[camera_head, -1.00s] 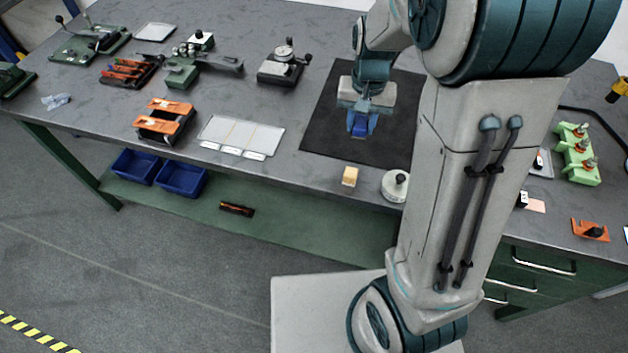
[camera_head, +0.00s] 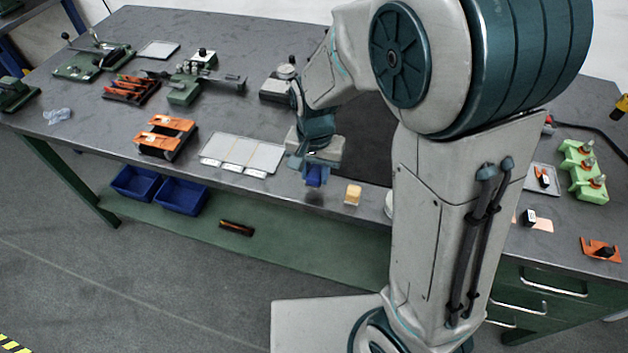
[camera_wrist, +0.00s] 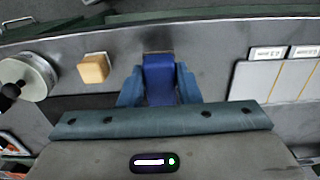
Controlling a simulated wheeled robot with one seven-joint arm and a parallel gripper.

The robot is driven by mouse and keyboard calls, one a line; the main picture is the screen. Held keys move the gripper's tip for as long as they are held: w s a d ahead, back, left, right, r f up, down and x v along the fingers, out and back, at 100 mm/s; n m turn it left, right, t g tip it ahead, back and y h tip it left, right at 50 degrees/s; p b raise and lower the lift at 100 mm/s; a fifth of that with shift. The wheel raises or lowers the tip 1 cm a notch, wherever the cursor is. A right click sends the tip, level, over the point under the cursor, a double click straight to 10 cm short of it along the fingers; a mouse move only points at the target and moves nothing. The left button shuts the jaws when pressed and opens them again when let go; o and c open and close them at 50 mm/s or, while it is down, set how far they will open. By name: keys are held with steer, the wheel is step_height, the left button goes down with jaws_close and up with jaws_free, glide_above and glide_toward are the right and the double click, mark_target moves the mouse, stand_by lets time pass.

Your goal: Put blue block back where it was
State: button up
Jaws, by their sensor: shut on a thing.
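The blue block (camera_head: 314,176) is held in my gripper (camera_head: 313,171) near the front edge of the workbench, between the white tray and the wooden block. In the wrist view the blue block (camera_wrist: 160,78) sits between the two fingers of my gripper (camera_wrist: 159,85), which are shut on it. A small dark shadow lies by the block's far end, near the bench edge. I cannot tell whether the block touches the bench top.
A wooden block (camera_head: 353,194) stands close right of the gripper. A white sectioned tray (camera_head: 240,153) lies to the left. A black mat (camera_head: 362,140) is partly hidden behind my arm. A round white-and-black item (camera_wrist: 28,78) shows in the wrist view. The bench's front edge is close.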

mark_target(314, 192)
steer(key=shift+f, duration=2.05)
steer(key=shift+f, duration=0.1)
steer(key=o, duration=0.9)
steer(key=shift+o, duration=0.2)
step_height(314, 192, up, 12)
steer(key=shift+r, duration=0.15)
steer(key=s+d+r+n+t, duration=0.3)
steer(key=s+d+r+n, duration=0.1)
steer(key=s+d, duration=0.8)
